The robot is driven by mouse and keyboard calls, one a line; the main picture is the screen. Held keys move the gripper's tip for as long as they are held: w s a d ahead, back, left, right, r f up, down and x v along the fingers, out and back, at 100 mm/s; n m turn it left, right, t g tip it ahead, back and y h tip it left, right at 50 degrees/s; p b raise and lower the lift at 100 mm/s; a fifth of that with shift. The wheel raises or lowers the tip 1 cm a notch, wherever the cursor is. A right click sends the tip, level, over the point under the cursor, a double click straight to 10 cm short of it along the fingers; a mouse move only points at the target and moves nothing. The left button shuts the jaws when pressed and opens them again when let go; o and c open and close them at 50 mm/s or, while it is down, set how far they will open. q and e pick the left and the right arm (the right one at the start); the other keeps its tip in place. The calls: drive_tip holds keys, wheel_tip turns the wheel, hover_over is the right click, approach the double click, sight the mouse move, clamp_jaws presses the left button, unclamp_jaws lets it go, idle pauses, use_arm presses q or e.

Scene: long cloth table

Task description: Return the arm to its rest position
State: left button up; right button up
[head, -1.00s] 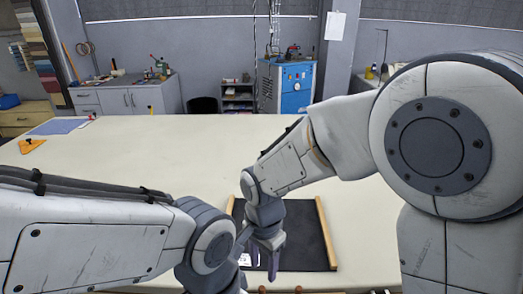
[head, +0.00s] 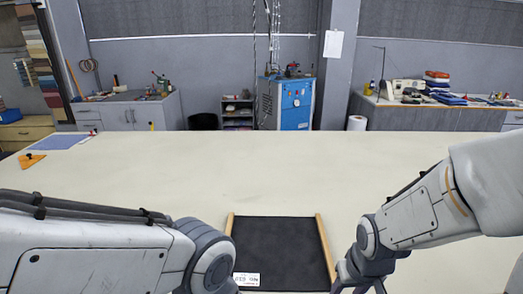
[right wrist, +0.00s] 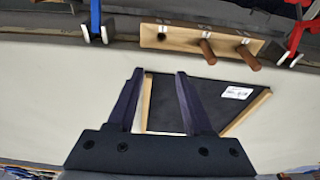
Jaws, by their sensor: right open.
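My right arm comes in from the right in the head view. My right gripper (head: 365,286) is low in that view, to the right of the black board and partly cut off by the bottom edge. In the right wrist view its two fingers (right wrist: 158,78) are apart with nothing between them. My left arm comes in from the left, and its bent joint covers the area left of the board. My left gripper is out of sight below the frame.
A black board (head: 280,250) with wooden side rails and a white label (head: 246,279) lies on the cream table (head: 190,170). A wooden strip with pegs (right wrist: 185,38) shows in the wrist view, between blue (right wrist: 95,18) and red (right wrist: 300,30) parts. The table's middle is clear.

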drive_tip(key=s+a+r+n+g, duration=0.1)
drive_tip(key=s+a+r+n, duration=0.1)
drive_tip(key=s+a, duration=0.4)
drive_tip(key=s+a+r+n+g+y, duration=0.1)
drive_tip(key=s+a+r+n, duration=0.2)
drive_tip(key=s+a+n, duration=0.2)
drive_tip(key=shift+s+a+r+g, duration=0.3)
drive_tip(key=shift+s+a+r, duration=0.05)
drive_tip(key=shift+s+a, duration=0.9)
